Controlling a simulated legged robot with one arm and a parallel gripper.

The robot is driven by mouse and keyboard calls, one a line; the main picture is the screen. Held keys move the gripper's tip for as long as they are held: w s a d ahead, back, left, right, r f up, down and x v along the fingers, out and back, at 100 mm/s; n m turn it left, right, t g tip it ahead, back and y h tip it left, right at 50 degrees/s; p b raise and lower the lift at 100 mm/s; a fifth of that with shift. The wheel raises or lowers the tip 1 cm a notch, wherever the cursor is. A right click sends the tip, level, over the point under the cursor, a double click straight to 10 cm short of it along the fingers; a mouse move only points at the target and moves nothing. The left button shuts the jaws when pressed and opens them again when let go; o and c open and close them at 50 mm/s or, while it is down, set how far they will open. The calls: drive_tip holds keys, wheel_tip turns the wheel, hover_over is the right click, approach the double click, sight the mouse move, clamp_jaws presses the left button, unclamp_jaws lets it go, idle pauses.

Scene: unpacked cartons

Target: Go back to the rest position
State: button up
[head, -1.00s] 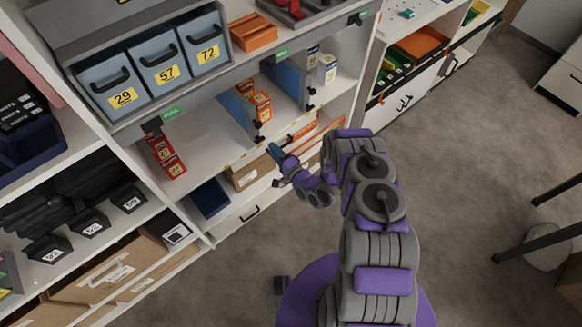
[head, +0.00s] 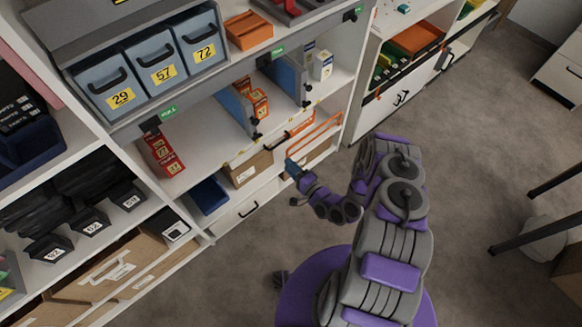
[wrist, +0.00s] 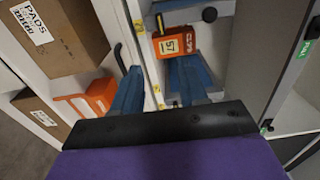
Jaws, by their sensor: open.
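My gripper (head: 292,184) is in front of the lower part of the white shelf unit (head: 200,172) in the head view, at the end of my bent grey and purple arm. It is tilted toward the shelves. In the wrist view my gripper (wrist: 158,88) has its two blue fingers spread apart with nothing held between them. An orange-red box (wrist: 174,46) with a yellow label shows beyond the fingers, apart from them.
Red boxes (head: 163,153) and grey-blue numbered bins (head: 158,62) sit on the shelves. A cardboard box (head: 247,169) and a blue bin (head: 209,195) are low in the unit. Grey carpet (head: 470,150) to the right is mostly free; dark table legs (head: 535,233) stand at far right.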

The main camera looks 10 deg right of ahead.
idle(0.3)
drive_tip(key=w+d+r+n+g+h, duration=0.65)
drive_tip(key=w+d+r, duration=0.2)
drive_tip(key=d, duration=0.25)
drive_tip(key=s+d+r+n+g+h, duration=0.1)
drive_tip(key=s+d+r+h, duration=0.15)
drive_tip(key=r, duration=0.45)
drive_tip(key=s+d+r+n+g+h, duration=0.1)
drive_tip(key=s+d+r+h, duration=0.1)
drive_tip(key=d+r, duration=0.35)
drive_tip(key=s+a+r+g+h, duration=0.1)
drive_tip(key=s+a+r+g, duration=0.25)
drive_tip(key=s+r, duration=1.05)
drive_tip(key=s+a+r+n+g, duration=0.1)
drive_tip(key=s+a+r, duration=0.1)
drive_tip(key=s, duration=0.6)
drive_tip(key=s+a+r+n+g+y, duration=0.1)
drive_tip(key=s+a+r+g, duration=0.1)
drive_tip(key=s, duration=0.7)
drive_tip(key=s+a+r+n+g+y, duration=0.1)
drive_tip(key=s+a+r, duration=0.2)
drive_tip(key=s, duration=0.5)
drive_tip(key=shift+s+a+r+g, duration=0.3)
drive_tip(key=shift+r+g, duration=0.1)
drive_tip(key=shift+r, duration=0.15)
